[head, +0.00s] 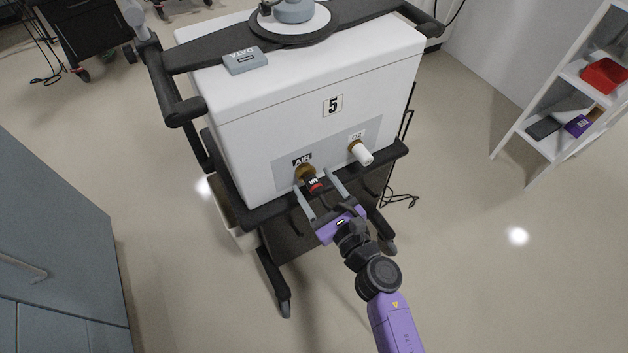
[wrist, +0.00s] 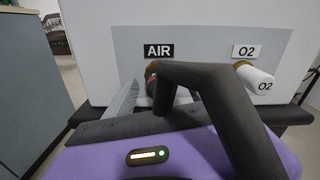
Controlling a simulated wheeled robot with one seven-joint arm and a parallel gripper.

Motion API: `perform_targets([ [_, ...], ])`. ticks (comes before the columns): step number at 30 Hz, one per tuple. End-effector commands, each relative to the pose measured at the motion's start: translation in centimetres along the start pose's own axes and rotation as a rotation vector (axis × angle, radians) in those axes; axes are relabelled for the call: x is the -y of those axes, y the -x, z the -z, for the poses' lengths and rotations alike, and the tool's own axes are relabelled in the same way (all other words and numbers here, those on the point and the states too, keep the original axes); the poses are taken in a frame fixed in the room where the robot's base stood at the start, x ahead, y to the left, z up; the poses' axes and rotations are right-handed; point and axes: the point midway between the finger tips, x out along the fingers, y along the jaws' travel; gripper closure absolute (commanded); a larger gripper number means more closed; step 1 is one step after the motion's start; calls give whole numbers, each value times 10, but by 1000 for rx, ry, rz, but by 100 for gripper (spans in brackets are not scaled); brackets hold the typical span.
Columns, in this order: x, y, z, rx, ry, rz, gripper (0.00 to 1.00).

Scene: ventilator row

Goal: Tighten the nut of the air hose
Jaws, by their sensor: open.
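The AIR port (head: 303,172) of the white ventilator has a brass fitting. The air hose nut (head: 314,185), black with red, sits at this fitting. My gripper (head: 312,182) is open, its two grey fingers on either side of the nut. I cannot tell whether they touch it. In the wrist view the fingers (wrist: 152,96) point at the port under the AIR label (wrist: 159,50). A thick dark bent bar (wrist: 205,75) crosses in front there and hides most of the nut and part of the right finger. I cannot tell what the bar is.
The white O2 connector (head: 361,153) sticks out right of the AIR port; it also shows in the wrist view (wrist: 257,80). The cart's dark rail (head: 270,213) runs below. A grey cabinet (head: 55,230) stands left, a white shelf (head: 550,140) right.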

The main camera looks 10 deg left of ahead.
Motion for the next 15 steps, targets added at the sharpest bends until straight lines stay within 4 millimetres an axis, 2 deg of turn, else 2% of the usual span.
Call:
perform_targets([
  [6,0,-14,0,-1,-2,0,35],
  [14,0,-15,0,-1,-2,0,35],
  [15,0,-15,0,-1,-2,0,43],
])
